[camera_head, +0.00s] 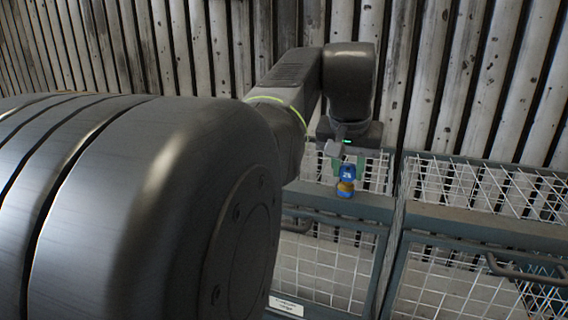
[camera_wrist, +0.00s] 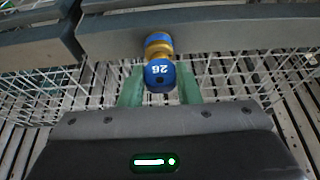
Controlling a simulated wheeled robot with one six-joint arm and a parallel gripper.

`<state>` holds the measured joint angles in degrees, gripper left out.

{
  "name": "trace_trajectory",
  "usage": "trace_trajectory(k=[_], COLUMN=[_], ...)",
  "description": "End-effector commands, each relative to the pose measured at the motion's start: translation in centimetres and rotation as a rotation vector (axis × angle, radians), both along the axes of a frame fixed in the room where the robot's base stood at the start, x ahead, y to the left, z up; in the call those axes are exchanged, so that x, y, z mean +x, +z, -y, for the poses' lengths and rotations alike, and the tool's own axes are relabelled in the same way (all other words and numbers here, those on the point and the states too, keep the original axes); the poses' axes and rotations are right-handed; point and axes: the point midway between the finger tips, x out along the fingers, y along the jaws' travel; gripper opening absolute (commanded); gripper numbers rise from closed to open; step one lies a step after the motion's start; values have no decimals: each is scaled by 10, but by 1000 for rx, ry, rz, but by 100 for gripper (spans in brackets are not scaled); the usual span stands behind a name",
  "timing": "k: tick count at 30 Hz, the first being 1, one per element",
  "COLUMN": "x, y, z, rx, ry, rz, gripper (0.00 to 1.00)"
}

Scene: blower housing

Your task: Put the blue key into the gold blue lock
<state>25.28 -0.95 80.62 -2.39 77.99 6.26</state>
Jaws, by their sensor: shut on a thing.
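The blue key (camera_wrist: 159,75) has a round blue head with white digits on it. My gripper (camera_wrist: 160,90) is shut on it, with a green finger on each side. The gold blue lock (camera_wrist: 158,46), gold with blue bands, sits just beyond the key at the grey frame rail. In the head view the blue key (camera_head: 347,171) is below my gripper (camera_head: 348,160), directly above the gold blue lock (camera_head: 345,188). Key and lock look lined up and very close. I cannot tell how far the key is in, as its head hides the joint.
Wire mesh cages (camera_head: 480,185) with grey frames (camera_head: 440,220) stand around the lock. A dark handle (camera_head: 530,268) juts out at the lower right. A ribbed wall (camera_head: 450,80) stands behind. Space above the cage tops is open.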

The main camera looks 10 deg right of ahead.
Motion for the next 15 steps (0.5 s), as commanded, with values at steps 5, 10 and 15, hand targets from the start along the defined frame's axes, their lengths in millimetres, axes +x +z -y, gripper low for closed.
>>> trace_trajectory(k=[5,10,15], x=[0,0,0], y=[0,0,2], z=[0,0,0], rx=[-1,-1,-1], ry=[0,0,0], rz=[1,1,1], gripper=[52,55,55])
